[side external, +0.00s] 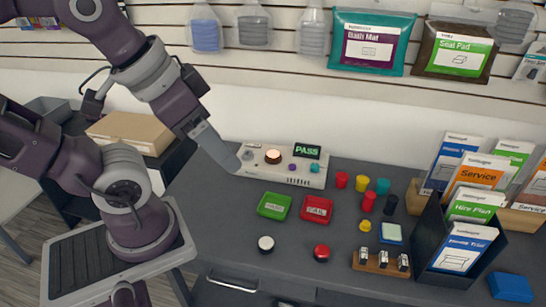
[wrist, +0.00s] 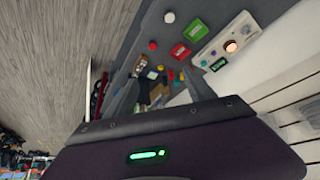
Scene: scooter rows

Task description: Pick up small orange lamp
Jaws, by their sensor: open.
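The small orange lamp (side external: 273,156) is a round glowing light set in the top of a pale tester box (side external: 305,176), left of a green PASS display (side external: 307,151). It also shows in the wrist view (wrist: 231,46), at the upper right. My gripper (side external: 232,166) is open, its fingers pointing down to the right, and in the side view it appears just left of the tester box, apart from the lamp. In the wrist view the two grey fingers of my gripper (wrist: 162,78) are spread, and I see nothing held between them. The exact height above the counter is unclear.
A green tray (side external: 274,206) and a red tray (side external: 317,209) lie before the tester box, with white (side external: 266,244) and red (side external: 321,252) buttons nearer. Several coloured caps and a black brochure rack (side external: 430,240) stand to the right. A slatted wall (side external: 300,65) rises behind.

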